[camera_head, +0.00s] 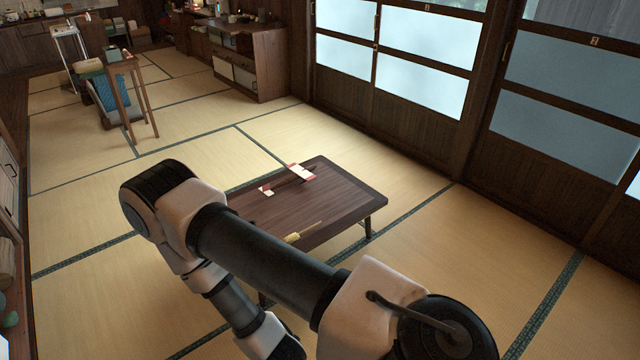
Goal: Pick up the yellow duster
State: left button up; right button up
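A small yellow item with a thin brown stick (293,236), perhaps the yellow duster, lies near the front edge of the low dark wooden table (335,200). It is small in the view, and my arm passes just in front of it, so part of it may be hidden. One of my arms crosses the lower middle of the picture, and its far end runs out of the bottom edge. Neither gripper shows.
Red-and-white items (302,172) lie at the table's back edge, with a smaller one (266,190) nearby. A tall wooden stand (127,82) is at the back left. Sliding doors (420,70) line the right. Tatami around the table is mostly clear.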

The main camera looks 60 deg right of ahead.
aim_at(304, 232)
jog(key=z, duration=6.55)
jog(key=u, duration=4.8)
jog(key=i+l+z, duration=0.3)
jog(key=i, duration=0.65)
jog(key=i+j+z, duration=0.1)
jog(key=i+z, duration=0.2)
jog(key=i, duration=0.65)
